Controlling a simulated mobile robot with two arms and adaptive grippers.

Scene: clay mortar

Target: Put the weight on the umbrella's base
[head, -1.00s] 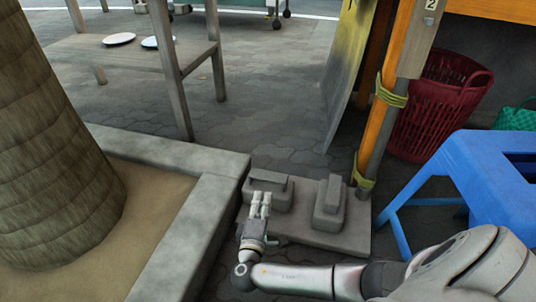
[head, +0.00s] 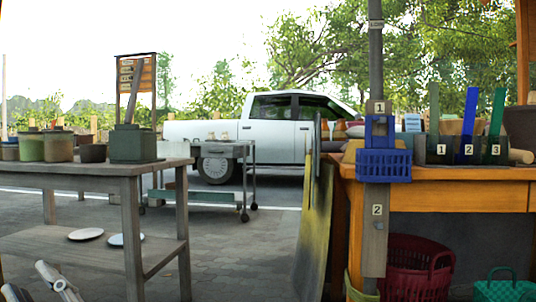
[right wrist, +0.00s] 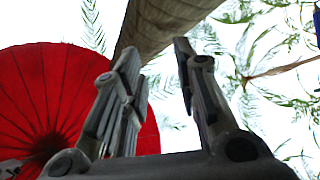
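A red umbrella canopy (right wrist: 55,90) spreads overhead at the left of that view. A grey post (head: 376,228) with labels 1 and 2 stands right of centre in the head view; I cannot tell if it is the umbrella's pole. The base and weights are out of view now.
A wooden table (head: 88,170) with pots on top and plates on its lower shelf stands at the left. An orange counter (head: 455,198) with a blue basket (head: 384,165) beside it stands at the right, above a red basket (head: 408,272).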

